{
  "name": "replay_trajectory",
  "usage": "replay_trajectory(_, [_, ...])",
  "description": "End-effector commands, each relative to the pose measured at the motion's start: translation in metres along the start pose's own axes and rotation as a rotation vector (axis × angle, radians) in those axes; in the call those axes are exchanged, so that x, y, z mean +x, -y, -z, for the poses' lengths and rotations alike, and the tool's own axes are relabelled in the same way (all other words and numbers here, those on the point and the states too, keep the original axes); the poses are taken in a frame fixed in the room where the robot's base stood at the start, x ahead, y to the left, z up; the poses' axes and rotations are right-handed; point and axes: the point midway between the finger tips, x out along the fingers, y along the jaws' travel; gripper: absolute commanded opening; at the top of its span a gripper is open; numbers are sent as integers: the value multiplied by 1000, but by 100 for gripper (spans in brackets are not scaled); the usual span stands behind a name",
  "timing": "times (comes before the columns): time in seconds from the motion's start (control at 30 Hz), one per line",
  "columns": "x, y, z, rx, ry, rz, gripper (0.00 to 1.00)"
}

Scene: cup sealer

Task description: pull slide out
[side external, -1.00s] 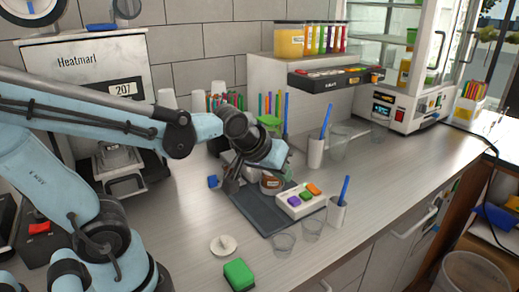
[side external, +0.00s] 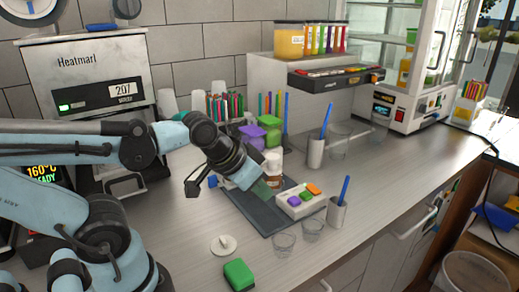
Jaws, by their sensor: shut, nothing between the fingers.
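The cup sealer (side external: 90,75) is the grey-white machine marked "Heatmarl" at the left, with a display reading 207. Its slide (side external: 127,184) appears low in the machine's front opening, partly hidden behind my arm; I cannot tell how far out it sits.
Clear cups (side external: 284,244), a white lid-like disc (side external: 223,245) and a green block (side external: 238,274) stand near the front edge. Counter between sealer and mat is mostly clear.

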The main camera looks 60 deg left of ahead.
Motion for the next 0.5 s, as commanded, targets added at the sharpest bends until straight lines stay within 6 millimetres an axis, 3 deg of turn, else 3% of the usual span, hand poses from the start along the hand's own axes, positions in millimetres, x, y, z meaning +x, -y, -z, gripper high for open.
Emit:
replay_trajectory(0.37, [0,0,0,-1,0,0,0])
replay_trajectory(0.5, [0,3,1,-20,6,9,17])
